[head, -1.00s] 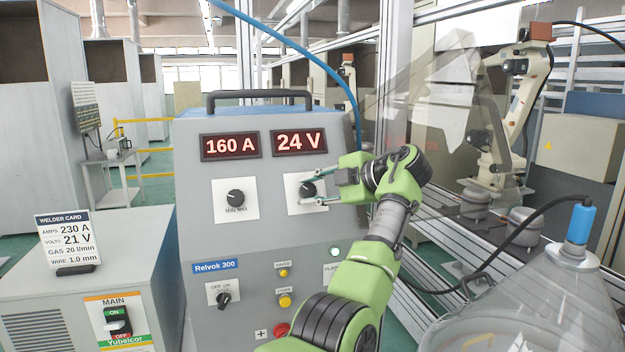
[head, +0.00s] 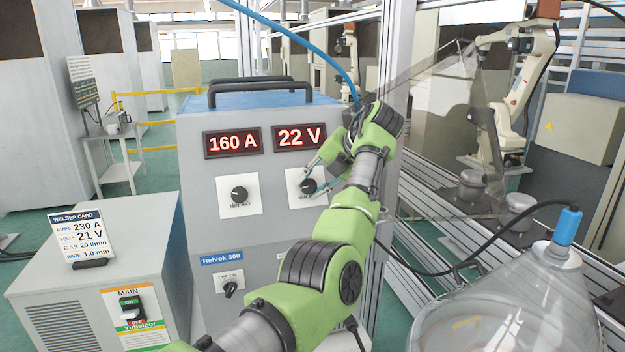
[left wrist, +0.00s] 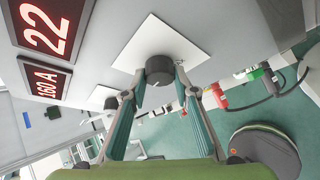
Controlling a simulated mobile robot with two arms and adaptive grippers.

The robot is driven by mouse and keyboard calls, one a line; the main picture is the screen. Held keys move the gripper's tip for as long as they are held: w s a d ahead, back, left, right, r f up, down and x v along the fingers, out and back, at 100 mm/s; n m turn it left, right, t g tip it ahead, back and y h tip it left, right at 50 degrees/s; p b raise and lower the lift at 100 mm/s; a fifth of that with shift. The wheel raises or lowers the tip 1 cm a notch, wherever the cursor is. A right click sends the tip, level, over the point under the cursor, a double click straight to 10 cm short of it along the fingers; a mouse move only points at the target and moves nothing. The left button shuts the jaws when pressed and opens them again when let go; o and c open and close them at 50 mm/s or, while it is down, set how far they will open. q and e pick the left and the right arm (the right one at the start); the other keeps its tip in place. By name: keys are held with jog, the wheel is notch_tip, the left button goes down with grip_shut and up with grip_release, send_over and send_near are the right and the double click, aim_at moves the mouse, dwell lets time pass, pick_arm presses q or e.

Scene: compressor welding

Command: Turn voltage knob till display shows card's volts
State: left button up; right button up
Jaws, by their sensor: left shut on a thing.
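The welder card (head: 79,237) stands on the grey cabinet at the left and reads 230 A, 21 V, 20 l/min, 1.0 mm. The volts display (head: 300,136) on the welding machine shows 22 V; it also shows in the left wrist view (left wrist: 43,28). The voltage knob (head: 307,186) is black on a white plate. My left gripper (head: 312,184) is shut on this knob. In the left wrist view, its fingers (left wrist: 158,86) sit on both sides of the knob (left wrist: 160,70). My right gripper is not in view.
The amps display (head: 233,143) shows 160 A above a second knob (head: 239,194). The main switch (head: 131,307) is on the grey cabinet's front. A blue-capped, glass-like vessel (head: 510,310) with a black cable stands at the right. A robot arm (head: 510,85) stands behind the frame.

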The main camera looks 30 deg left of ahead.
pick_arm(q)
jog(key=shift+n+h, duration=0.3)
jog(key=shift+n, duration=0.1)
dwell(0.3)
jog(key=o, duration=1.1)
jog(key=shift+c, duration=0.2)
jog(key=shift+a+f, duration=0.15)
jog(key=v, duration=1.1)
jog(key=shift+d+r, duration=0.3)
